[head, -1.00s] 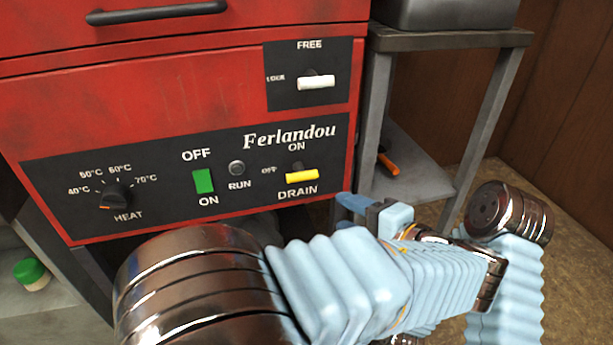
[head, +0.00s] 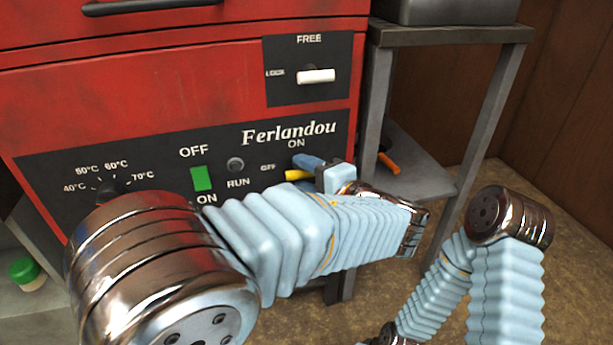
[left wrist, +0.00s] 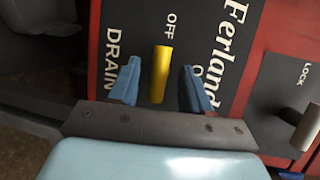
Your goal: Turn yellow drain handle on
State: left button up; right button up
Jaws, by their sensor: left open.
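The yellow drain handle (head: 296,175) is on the black control panel of the red machine. It lies level in the head view, partly hidden by my left gripper (head: 305,166). In the left wrist view, the yellow handle (left wrist: 160,78) stands between the two blue fingers of the open left gripper (left wrist: 160,70). A gap shows on each side of the handle, so neither finger appears to touch it. The OFF, DRAIN and partly covered ON labels surround it. My right gripper is out of view.
A green switch (head: 202,179) and the RUN button (head: 235,165) are left of the handle. The white FREE handle (head: 316,76) is above, on its own plate. A grey metal stand (head: 450,42) is at the right, with an orange-handled item (head: 389,163) on its shelf.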

pick_arm(q)
grip_shut()
dwell(0.3)
